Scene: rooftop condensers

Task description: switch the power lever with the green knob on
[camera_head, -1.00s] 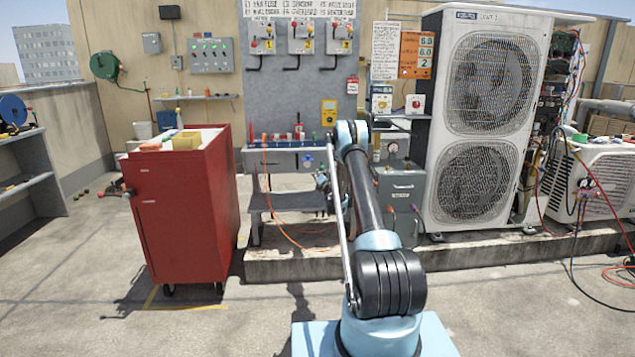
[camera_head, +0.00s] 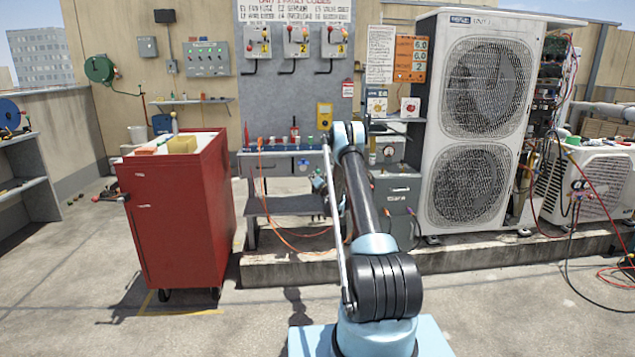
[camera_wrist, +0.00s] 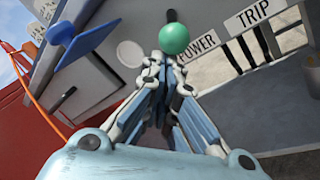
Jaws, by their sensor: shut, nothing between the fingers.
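The green knob (camera_wrist: 174,38) of the power lever shows in the wrist view, just beyond my fingertips, on a stem over a grey panel. A label reading POWER (camera_wrist: 196,45) is beside it. My gripper (camera_wrist: 156,72) is shut with nothing between its fingers, its tips just below and left of the knob in the picture. I cannot tell whether they touch it. In the head view my gripper (camera_head: 320,184) is at the front of the grey workbench (camera_head: 262,166); the green knob cannot be made out there.
A TRIP label (camera_wrist: 262,14) and a blue paddle-like part (camera_wrist: 92,38) are near the knob. A red cabinet (camera_head: 172,225) stands left, and a tall condenser unit (camera_head: 480,130) right. An orange cable (camera_head: 283,236) hangs below the bench. Floor between cabinet and my base is clear.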

